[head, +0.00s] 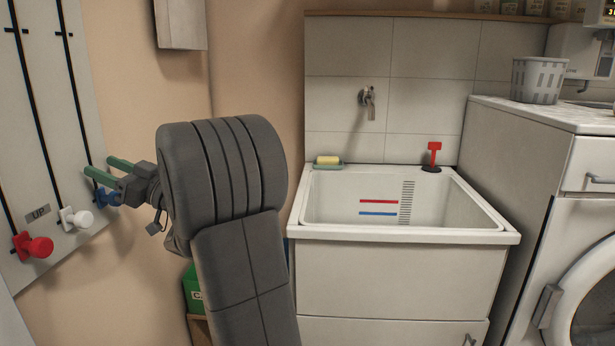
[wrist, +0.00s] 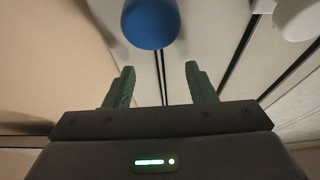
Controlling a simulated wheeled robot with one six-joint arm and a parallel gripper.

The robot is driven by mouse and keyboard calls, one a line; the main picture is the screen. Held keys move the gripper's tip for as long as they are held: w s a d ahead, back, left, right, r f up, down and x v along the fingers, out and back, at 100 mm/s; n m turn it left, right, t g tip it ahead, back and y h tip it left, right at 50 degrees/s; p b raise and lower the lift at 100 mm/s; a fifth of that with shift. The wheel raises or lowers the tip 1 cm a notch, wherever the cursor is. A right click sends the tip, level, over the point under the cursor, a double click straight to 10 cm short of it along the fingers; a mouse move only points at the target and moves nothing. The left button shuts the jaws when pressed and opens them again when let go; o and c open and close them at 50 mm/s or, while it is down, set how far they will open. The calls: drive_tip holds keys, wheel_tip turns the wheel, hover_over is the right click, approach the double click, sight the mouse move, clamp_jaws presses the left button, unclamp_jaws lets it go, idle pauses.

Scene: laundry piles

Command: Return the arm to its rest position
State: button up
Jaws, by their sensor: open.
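My gripper (head: 110,170) is at the left in the head view, beside the wall panel (head: 22,110). Its two green fingers point left toward the panel and stand apart with nothing between them. A blue knob (head: 107,197) shows just below the fingers in the head view. In the wrist view the blue knob (wrist: 151,22) is at the top, beyond the gap of my open gripper (wrist: 160,80). My arm fills the middle left of the head view and hides part of the wall.
A red knob (head: 38,246) and a white knob (head: 78,219) sit low on the panel. A washing machine (head: 580,240) is at the far right.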

wheel_tip(320, 180, up, 59)
drive_tip(key=p, duration=2.9)
drive_tip(key=shift+d+f, duration=0.1)
